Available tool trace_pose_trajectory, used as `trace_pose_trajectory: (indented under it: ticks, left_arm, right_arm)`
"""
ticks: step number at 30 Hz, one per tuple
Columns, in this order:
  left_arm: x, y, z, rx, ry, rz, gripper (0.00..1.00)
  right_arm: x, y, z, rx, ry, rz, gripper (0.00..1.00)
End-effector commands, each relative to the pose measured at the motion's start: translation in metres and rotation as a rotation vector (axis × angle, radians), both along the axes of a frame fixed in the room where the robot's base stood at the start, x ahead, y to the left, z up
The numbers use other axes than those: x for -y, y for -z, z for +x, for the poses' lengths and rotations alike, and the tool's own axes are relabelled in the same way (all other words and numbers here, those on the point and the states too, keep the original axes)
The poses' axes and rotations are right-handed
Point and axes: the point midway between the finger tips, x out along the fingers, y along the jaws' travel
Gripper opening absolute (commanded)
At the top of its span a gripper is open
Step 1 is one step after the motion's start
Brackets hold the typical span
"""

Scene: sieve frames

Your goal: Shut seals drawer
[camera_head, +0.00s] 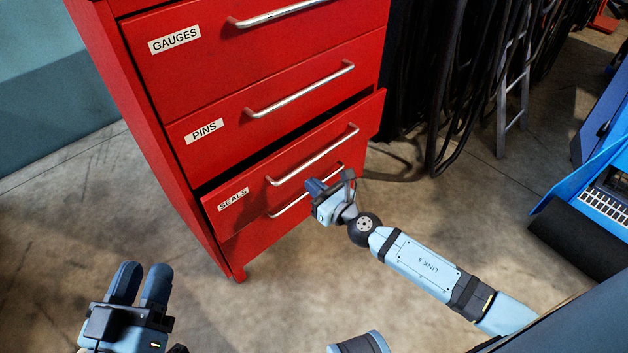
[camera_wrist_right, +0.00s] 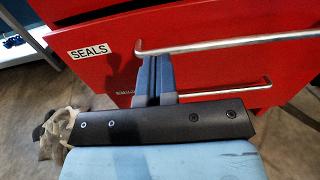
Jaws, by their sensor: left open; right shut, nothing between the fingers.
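The seals drawer (camera_head: 248,204) is in a red cabinet, below the pins drawer. It stands partly out, with a dark gap along its top edge. Its silver bar handle (camera_head: 313,156) runs across the front, and it also shows in the right wrist view (camera_wrist_right: 215,44). My right gripper (camera_head: 315,186) is at the drawer front, just below that handle, with its fingers together and empty. In the right wrist view the fingertips (camera_wrist_right: 153,64) point at the red front; whether they touch it I cannot tell. My left gripper (camera_head: 140,270) is open and empty, low at the left, away from the cabinet.
The gauges drawer (camera_head: 200,65) and pins drawer (camera_head: 225,118) above look shut. Another bar handle (camera_head: 305,191) lies below the seals handle. Black hoses (camera_head: 440,90) hang right of the cabinet, near a ladder (camera_head: 515,80). The floor (camera_head: 240,315) in front is clear.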

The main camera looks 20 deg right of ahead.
Motion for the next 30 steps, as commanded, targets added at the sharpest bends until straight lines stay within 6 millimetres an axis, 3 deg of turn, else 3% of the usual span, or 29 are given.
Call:
trace_pose_trajectory:
  ticks: [9,15,30]
  left_arm:
    - [0.000,-0.004,0.000,0.014,-0.003,-0.009,0.43]
    - [0.000,0.002,0.000,-0.002,-0.001,-0.001,0.43]
    - [0.000,0.001,0.000,-0.004,0.001,0.001,0.43]
  right_arm:
    - [-0.024,-0.001,0.066,0.002,0.000,0.002,0.00]
    - [-0.033,0.000,0.091,0.001,0.001,0.000,0.00]
    - [-0.036,0.000,0.101,0.000,0.000,0.000,0.00]
